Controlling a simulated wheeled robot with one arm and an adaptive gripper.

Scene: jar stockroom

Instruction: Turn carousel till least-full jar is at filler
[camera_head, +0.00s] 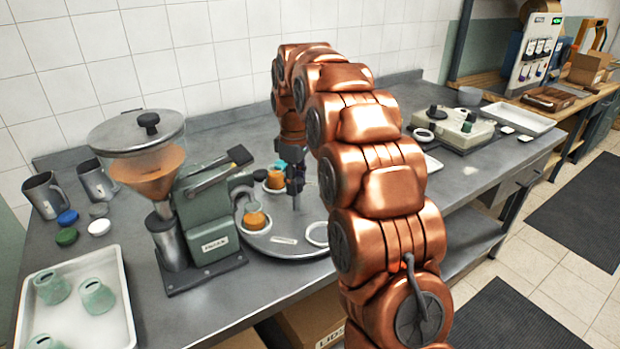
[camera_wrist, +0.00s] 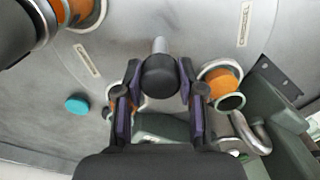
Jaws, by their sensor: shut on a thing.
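The carousel (camera_head: 275,243) is a round grey turntable on the bench, partly hidden by my arm. A jar with orange contents (camera_head: 255,219) stands on its front left, beside the filler (camera_head: 205,225), a green machine with a clear hopper. A second orange jar (camera_head: 275,181) stands farther back. A white ring (camera_head: 317,234) lies at the carousel's right. In the wrist view, my gripper (camera_wrist: 160,82) is shut on a black round knob (camera_wrist: 161,75) on a grey post. Orange jars show at right (camera_wrist: 222,83) and top left (camera_wrist: 82,12); another is mostly hidden behind the left finger.
A white tray (camera_head: 128,300) with several pale green jars is at front left. Mugs (camera_head: 45,195) and loose lids (camera_head: 66,217) lie behind it. A pale device with knobs (camera_head: 452,128) stands to the right. A teal lid (camera_wrist: 76,104) shows in the wrist view.

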